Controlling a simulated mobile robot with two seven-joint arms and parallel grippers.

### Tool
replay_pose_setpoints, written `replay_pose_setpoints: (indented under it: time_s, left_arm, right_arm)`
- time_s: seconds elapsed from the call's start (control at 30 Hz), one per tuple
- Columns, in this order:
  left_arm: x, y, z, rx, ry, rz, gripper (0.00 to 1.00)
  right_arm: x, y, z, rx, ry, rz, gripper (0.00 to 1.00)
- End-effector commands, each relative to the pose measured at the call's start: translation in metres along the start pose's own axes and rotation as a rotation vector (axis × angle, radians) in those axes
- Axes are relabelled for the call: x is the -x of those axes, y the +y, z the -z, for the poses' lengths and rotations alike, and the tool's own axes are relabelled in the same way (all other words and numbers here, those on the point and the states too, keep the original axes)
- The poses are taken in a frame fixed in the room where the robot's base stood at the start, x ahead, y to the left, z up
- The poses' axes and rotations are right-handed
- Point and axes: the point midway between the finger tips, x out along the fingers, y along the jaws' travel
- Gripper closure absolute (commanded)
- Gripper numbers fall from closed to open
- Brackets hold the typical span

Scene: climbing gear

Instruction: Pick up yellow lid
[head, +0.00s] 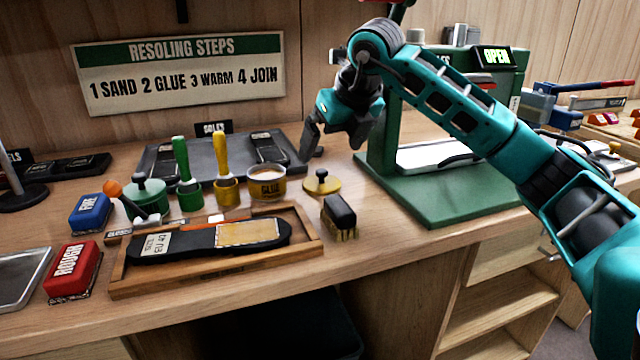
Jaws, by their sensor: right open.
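The yellow lid (322,186) is a flat round disc with a dark knob on top. It lies on the workbench just right of the open glue tub (267,184). My right gripper (312,146) is above and behind the lid, apart from it, with its fingers pointing down. It is open and no object shows between the fingers. One finger hangs near the right edge of the sole tray (222,180). My left gripper is out of view.
A black brush (340,215) stands just in front of the lid. A wooden tray (310,249) with a shoe sole lies front left. Green (187,190) and yellow (226,186) handled tools stand left of the tub. A green press (440,205) stands at right.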

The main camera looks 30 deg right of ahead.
Motion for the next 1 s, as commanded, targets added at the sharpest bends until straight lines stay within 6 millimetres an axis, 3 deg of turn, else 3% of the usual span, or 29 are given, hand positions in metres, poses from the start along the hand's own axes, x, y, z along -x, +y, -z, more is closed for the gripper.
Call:
replay_pose_setpoints:
  time_s: [0.1,0.37,0.63,0.9,1.0]
  left_arm:
    - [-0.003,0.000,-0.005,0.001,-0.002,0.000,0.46]
    - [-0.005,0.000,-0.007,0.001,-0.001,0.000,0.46]
    - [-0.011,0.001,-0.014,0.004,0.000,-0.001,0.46]
    - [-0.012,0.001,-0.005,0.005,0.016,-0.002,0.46]
    - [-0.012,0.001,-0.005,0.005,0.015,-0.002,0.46]
  right_arm:
    - [-0.020,0.001,0.001,0.001,0.002,-0.001,0.00]
    - [-0.035,0.001,0.002,0.002,0.000,-0.001,0.00]
    - [-0.074,0.004,0.006,0.000,0.001,-0.002,0.00]
    - [-0.079,0.004,0.005,0.002,0.000,-0.001,0.00]
    - [-0.079,0.004,0.005,0.002,0.000,-0.001,0.09]
